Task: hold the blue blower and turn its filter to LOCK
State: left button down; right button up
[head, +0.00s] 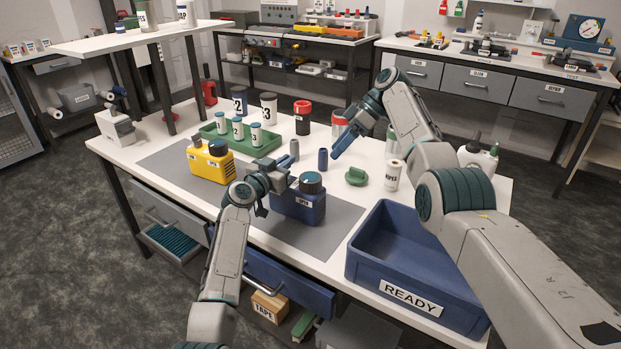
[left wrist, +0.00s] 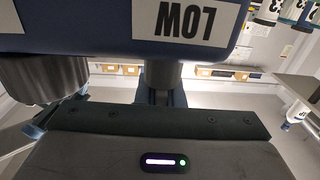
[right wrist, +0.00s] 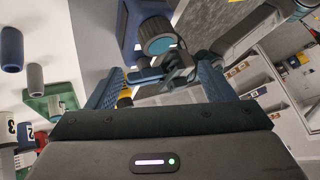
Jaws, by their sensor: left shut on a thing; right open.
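In the left wrist view the blue body (left wrist: 90,40) fills the top, with part of an upside-down label. My right gripper (head: 338,152) is open and empty, above and behind the blower, apart from the filter.
A yellow blower (head: 210,163) stands left on the mat. A green tray (head: 240,143) holds several small bottles behind it. A blue READY bin (head: 375,265) sits at front right.

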aim_at(311, 177)
jog(key=a+f+n, duration=0.1)
jog(key=a+f, duration=0.1)
jog(key=f, duration=0.1)
jog(key=s+a+f+n, duration=0.1)
jog(key=a+f+n, duration=0.1)
jog(key=a, duration=0.1)
jog(key=a+f+n, duration=0.2)
jog(key=f, duration=0.1)
jog(key=shift+s+a+f+y, duration=0.3)
jog(key=shift+s+y, duration=0.05)
jog(key=shift+y, duration=0.05)
jog(key=c, duration=1)
